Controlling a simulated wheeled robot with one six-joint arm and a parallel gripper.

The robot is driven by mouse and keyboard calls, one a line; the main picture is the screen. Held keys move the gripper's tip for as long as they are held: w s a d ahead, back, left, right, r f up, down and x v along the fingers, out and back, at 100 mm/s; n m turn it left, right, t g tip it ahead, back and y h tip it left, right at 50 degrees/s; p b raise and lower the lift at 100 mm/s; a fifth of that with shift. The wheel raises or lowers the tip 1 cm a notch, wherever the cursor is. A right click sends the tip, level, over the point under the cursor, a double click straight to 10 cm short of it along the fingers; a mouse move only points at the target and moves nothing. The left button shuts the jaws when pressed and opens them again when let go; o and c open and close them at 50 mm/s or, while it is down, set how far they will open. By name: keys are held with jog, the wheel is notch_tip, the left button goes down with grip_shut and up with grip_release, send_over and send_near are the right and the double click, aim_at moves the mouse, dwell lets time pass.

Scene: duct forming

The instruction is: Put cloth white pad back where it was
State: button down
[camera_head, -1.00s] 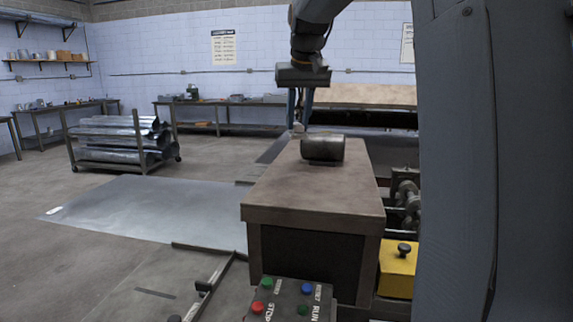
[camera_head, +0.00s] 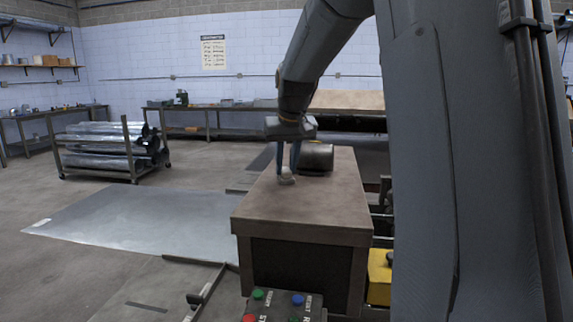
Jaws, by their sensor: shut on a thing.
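My gripper (camera_head: 287,172) hangs from the arm over the brown-topped bench (camera_head: 315,200), fingers pointing down. Its two blue fingers are shut on a small pale lump, the white cloth pad (camera_head: 287,179), at their tips. The pad is at or just above the bench top, near its left edge; I cannot tell whether it touches. A dark metal cylinder (camera_head: 316,156) lies on the bench just behind and to the right of the gripper.
A flat metal sheet (camera_head: 140,225) extends left of the bench, with a small white patch (camera_head: 41,223) at its left corner. A control box (camera_head: 280,306) with coloured buttons stands in front, a yellow block (camera_head: 379,278) at right. A rack of ducts (camera_head: 105,150) stands behind left.

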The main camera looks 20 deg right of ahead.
jog(key=c, duration=1.5)
grip_release()
jog(key=shift+f, duration=0.1)
jog(key=b+v, duration=0.2)
jog(key=v, duration=1)
